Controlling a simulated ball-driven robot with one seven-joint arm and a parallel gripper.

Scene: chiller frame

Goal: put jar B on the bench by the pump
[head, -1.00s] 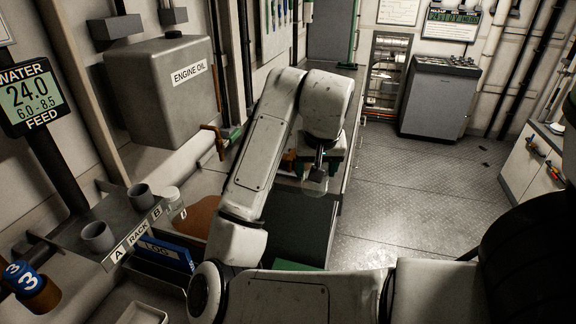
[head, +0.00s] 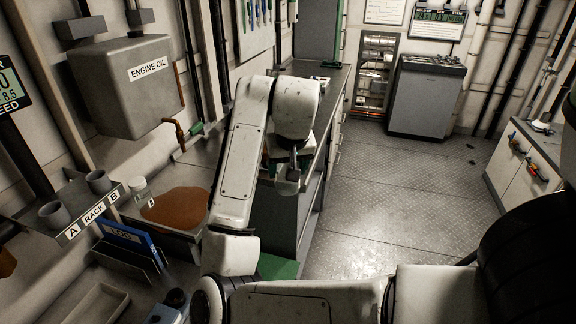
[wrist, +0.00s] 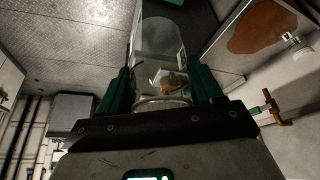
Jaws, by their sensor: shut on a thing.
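My gripper (wrist: 165,85) is shut on a clear jar (wrist: 160,45), with its green fingers on either side of the glass. No letter on this jar can be read, so I cannot tell from it whether it is jar B. In the head view my gripper (head: 288,180) hangs below the wrist, in front of a long dark-topped bench (head: 335,78); the held jar is hard to make out there. I cannot pick out the pump.
A brown patch (head: 178,207) lies in a tray at the left, below a brass tap (head: 178,135) and the engine oil tank (head: 130,90). A blue log binder (head: 128,240) stands below the rack. The plated floor (head: 400,200) on the right is clear, with a grey cabinet (head: 425,100) behind.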

